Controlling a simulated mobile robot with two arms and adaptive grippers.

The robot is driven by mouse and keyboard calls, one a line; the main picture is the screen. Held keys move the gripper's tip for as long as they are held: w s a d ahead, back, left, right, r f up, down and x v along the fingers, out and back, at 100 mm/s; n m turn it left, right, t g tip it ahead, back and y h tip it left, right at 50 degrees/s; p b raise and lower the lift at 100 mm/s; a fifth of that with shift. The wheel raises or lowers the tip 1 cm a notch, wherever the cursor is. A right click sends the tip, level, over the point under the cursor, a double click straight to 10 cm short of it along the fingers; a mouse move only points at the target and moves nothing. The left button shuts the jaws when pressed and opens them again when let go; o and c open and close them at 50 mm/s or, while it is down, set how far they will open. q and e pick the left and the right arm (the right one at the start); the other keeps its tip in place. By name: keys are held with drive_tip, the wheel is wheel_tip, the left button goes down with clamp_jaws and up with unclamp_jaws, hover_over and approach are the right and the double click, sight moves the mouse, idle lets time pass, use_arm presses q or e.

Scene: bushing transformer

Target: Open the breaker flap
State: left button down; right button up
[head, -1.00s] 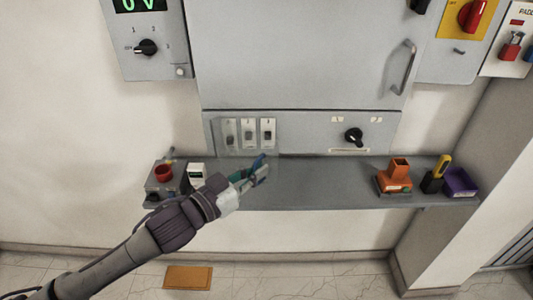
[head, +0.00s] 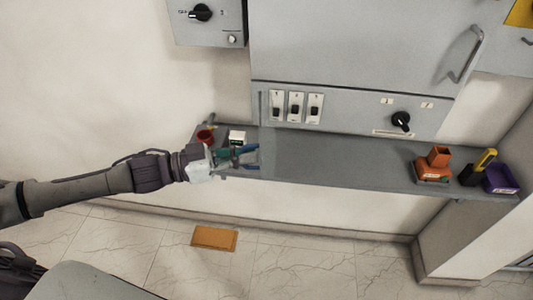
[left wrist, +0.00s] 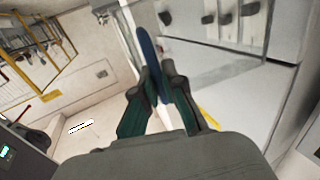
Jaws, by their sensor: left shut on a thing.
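The clear breaker flap (head: 269,152) is faint in the head view. It seems to stand out from the grey panel, hinged left of the breakers. Three breakers (head: 296,106) with dark switches show uncovered in the panel; they also show at the top of the left wrist view (left wrist: 207,18). My left gripper (head: 257,157) is at the flap's outer edge, in front of the shelf. In the left wrist view its green fingers close on a thin blue piece (left wrist: 150,48). Whether this piece belongs to the flap is unclear. My right gripper is out of view.
The grey shelf (head: 345,172) runs below the panel. A red cup (head: 206,136) and a small white device (head: 237,138) stand near my left gripper. An orange item (head: 434,165) and a purple box (head: 501,179) stand at the right. The shelf's middle is clear.

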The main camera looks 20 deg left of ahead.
use_arm(q)
drive_tip(key=shift+w+a+m+g+h, duration=0.1)
drive_tip(key=shift+a+m+g+h, duration=0.6)
drive_tip(key=shift+a, duration=0.7)
drive_tip(key=shift+w+a+m+g+h, duration=0.15)
drive_tip(key=shift+a+m+g, duration=0.35)
drive_tip(key=shift+a+g, duration=0.7)
drive_tip(key=shift+s+a, duration=0.1)
drive_tip(key=shift+a, duration=0.05)
drive_tip(key=c, duration=1.2)
unclamp_jaws()
drive_tip(key=shift+c, duration=0.2)
drive_tip(key=v, duration=1.2)
drive_tip(key=shift+f, duration=0.2)
